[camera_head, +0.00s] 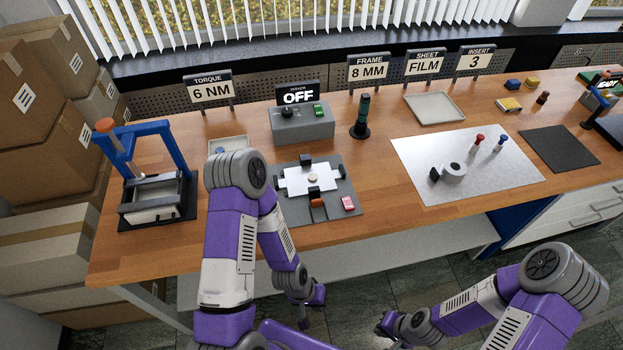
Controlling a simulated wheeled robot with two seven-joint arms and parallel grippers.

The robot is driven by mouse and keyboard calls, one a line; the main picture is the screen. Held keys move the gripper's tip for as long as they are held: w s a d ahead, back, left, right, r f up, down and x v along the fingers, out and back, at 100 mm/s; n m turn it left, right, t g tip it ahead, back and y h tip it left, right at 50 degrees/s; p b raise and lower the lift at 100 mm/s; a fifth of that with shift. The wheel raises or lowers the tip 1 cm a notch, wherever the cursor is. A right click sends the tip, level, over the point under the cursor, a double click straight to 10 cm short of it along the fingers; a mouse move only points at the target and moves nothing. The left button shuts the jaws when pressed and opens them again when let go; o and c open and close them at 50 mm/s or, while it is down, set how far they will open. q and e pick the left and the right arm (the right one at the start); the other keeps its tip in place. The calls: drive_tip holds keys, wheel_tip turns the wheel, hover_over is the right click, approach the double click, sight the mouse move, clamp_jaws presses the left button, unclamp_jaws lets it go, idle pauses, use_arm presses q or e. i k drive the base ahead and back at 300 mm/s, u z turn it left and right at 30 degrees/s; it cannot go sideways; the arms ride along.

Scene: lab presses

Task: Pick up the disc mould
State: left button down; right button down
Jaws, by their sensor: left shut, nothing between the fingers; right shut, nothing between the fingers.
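A short white cylinder with a grey centre (453,172) and a black block at its left side lies on the pale metal sheet (500,190); it may be the disc mould, but I cannot tell for sure. My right gripper (383,327) is also low in front of the bench, shut and empty. Both are well apart from these objects.
A blue-framed press (159,175) stands at the left end. A grey box reading OFF (301,125), a dark green upright tool (362,115) and an empty tray (435,108) stand behind. Red and blue pegs (478,143) stand on the metal sheet. Cardboard boxes (45,150) are stacked left.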

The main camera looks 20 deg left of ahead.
sight(449, 171)
drive_tip(key=z, duration=1.8)
drive_tip(key=i, duration=1.5)
drive_tip(key=u, duration=3.05)
